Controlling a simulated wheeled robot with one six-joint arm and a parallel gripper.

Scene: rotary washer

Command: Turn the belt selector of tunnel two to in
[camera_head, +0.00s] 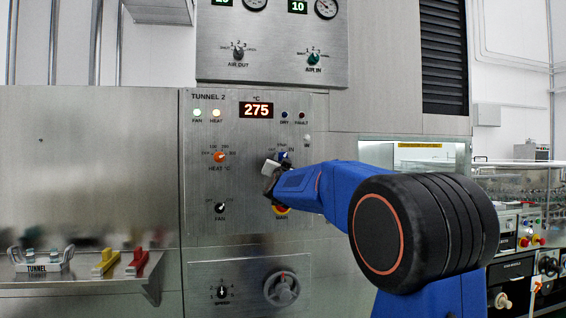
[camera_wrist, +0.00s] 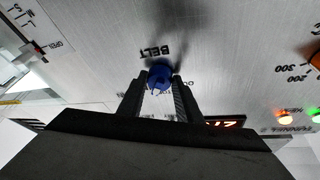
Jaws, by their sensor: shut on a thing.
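The belt selector is a blue knob on the Tunnel 2 panel (camera_head: 250,112). In the wrist view the blue belt selector (camera_wrist: 160,73) sits beside the word BELT, which appears upside down. My gripper (camera_wrist: 160,86) has its two dark fingers on either side of the knob, shut on it. A pale mark shows on the knob, but I cannot tell which position it points to, since the fingers cover much of the scale. In the head view my gripper (camera_head: 271,168) is at the panel and hides most of the knob; a little blue shows above it.
The orange heat knob (camera_head: 220,156) is left of my gripper, and the black fan knob (camera_head: 220,207) is below that. A red and yellow button (camera_head: 281,209) is just below my gripper. A speed knob (camera_head: 222,292) and a handwheel (camera_head: 281,288) are lower. A tray (camera_head: 150,283) juts out at left.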

